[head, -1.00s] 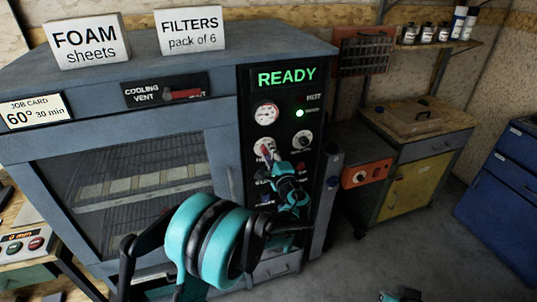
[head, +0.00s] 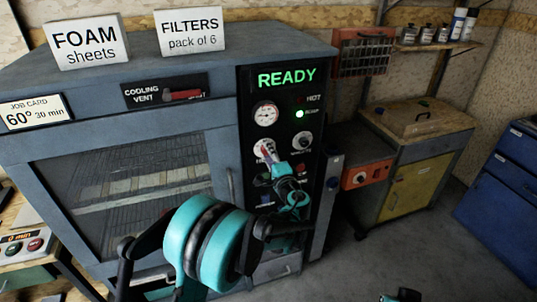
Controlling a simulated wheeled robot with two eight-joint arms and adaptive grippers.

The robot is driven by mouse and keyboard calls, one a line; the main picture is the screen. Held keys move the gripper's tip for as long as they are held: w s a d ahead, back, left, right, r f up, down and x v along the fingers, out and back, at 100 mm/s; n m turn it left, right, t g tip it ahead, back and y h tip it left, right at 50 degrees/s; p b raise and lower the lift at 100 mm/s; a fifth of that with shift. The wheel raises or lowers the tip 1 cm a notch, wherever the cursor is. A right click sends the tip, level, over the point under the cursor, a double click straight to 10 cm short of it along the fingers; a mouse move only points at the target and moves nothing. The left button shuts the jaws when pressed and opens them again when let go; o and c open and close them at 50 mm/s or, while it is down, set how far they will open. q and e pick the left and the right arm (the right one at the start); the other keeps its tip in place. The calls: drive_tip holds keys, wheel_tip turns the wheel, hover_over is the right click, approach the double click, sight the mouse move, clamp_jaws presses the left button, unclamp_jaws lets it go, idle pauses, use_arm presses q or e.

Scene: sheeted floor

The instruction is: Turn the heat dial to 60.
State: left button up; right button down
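The oven's black control panel (head: 287,90) shows a green READY display (head: 286,78), a round gauge (head: 265,115) and a lit green lamp (head: 299,114). Below the gauge is the heat dial (head: 262,148), a pale knob partly hidden by my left gripper (head: 268,155). The gripper's fingertips are at the dial, but whether they are shut on it is too small to tell. A second knob (head: 302,140) sits to its right, clear of the gripper. The job card (head: 36,111) reads 60°, 30 min. My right gripper (head: 402,296) only peeks in at the bottom edge; its fingers are hidden.
The cooling vent slider (head: 182,95) is above the oven door (head: 130,180). FOAM and FILTERS cards stand on top. A cabinet with an orange box (head: 366,173) stands right of the oven. Open floor lies between it and the blue drawers (head: 505,190).

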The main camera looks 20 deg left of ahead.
use_arm(q)
drive_tip(key=shift+o, duration=0.2)
drive_tip(key=v, duration=1.2)
drive_tip(key=s+a+f+n+g+h, duration=0.3)
drive_tip(key=s+a+n+g, duration=0.25)
drive_tip(key=s+a, duration=0.45)
drive_tip(key=s+d+f+n+g+h, duration=0.1)
drive_tip(key=s+d+f+n+h, duration=0.1)
drive_tip(key=s, duration=0.6)
drive_tip(key=s+d+f+n+g+h, duration=0.1)
drive_tip(key=s+d+f+n+h, duration=0.1)
drive_tip(key=s, duration=0.7)
drive_tip(key=d+n+h, duration=0.1)
drive_tip(key=d+h, duration=0.1)
drive_tip(key=h, duration=0.1)
drive_tip(key=shift+f+n, duration=0.2)
drive_tip(key=shift+n, duration=0.15)
